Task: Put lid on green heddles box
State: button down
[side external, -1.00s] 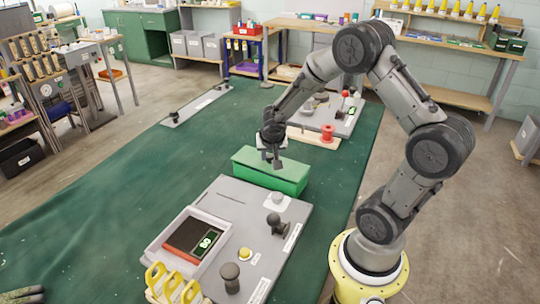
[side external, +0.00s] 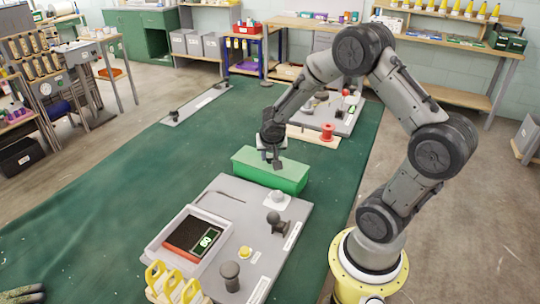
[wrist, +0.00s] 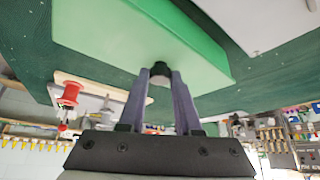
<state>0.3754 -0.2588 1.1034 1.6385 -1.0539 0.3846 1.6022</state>
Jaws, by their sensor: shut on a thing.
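The green heddles box (side external: 262,180) sits on the green mat, behind the grey board. A flat green lid (side external: 254,158) lies over its top, lined up with the box; I cannot tell if it is fully seated. My gripper (side external: 271,157) is over the lid, pointing down. In the wrist view, my gripper (wrist: 160,74) is shut on the lid's small dark knob (wrist: 160,69), and the green lid (wrist: 140,35) fills the upper middle. The inside of the box is hidden.
The grey board (side external: 235,195) in front holds a tray (side external: 158,241), a dark knob post (side external: 275,222) and a yellow button (side external: 245,252). Behind the box is a wooden strip with a red spool (side external: 327,131). The mat left of the box (side external: 150,165) is clear.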

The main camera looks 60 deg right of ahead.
dwell(0.4)
jog(key=shift+c, duration=0.2)
grip_release()
jog(key=shift+f, duration=0.1)
jog(key=shift+r, duration=3.5)
grip_shut()
